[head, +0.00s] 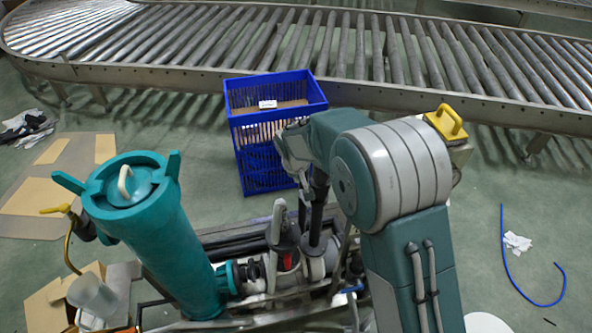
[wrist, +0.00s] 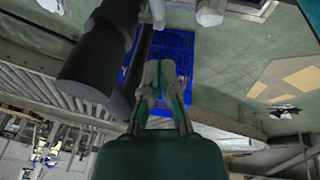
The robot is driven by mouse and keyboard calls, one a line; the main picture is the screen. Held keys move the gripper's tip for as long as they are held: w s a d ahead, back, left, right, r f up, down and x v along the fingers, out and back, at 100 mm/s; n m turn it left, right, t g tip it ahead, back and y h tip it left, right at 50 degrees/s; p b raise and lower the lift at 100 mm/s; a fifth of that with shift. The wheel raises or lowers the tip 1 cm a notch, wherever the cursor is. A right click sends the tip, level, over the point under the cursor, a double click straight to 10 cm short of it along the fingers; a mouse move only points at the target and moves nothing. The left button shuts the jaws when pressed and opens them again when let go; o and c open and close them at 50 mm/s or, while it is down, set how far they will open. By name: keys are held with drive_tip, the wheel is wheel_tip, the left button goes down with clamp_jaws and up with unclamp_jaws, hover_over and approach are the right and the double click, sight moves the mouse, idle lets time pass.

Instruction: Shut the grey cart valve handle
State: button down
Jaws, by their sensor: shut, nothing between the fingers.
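The grey valve handle (head: 277,222) stands roughly upright on the cart, among pipes and fittings right of the teal cylinder. My gripper (head: 302,180) is above and slightly right of the handle, in front of the blue crate, and appears apart from it. In the wrist view my gripper's fingers (wrist: 167,68) are together with nothing held. Pale grey parts show at the top edge of the wrist view, but I cannot tell whether one is the handle. My arm hides part of the cart's right side.
A tall teal cylinder (head: 160,240) with a lid rises left of the handle. A black post (head: 317,215) stands close on its right. A blue crate (head: 250,160) is behind, before the roller conveyor (head: 320,45). A blue hose (head: 507,260) lies on open floor at right.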

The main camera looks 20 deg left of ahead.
drive_tip(key=f, duration=0.2)
drive_tip(key=d+f, duration=0.1)
drive_tip(key=f, duration=0.2)
drive_tip(key=shift+s+d+f, duration=0.2)
drive_tip(key=shift+d+f, duration=0.15)
drive_tip(key=shift+f, duration=0.05)
drive_tip(key=shift+s+d+f, duration=0.2)
drive_tip(key=shift+s+f, duration=0.15)
idle(0.5)
drive_tip(key=shift+s+d+f, duration=0.25)
drive_tip(key=shift+s+f, duration=0.2)
drive_tip(key=shift+f, duration=0.1)
drive_tip(key=shift+s+d+f, duration=0.2)
drive_tip(key=shift+s+f, duration=0.1)
drive_tip(key=shift+f, duration=0.35)
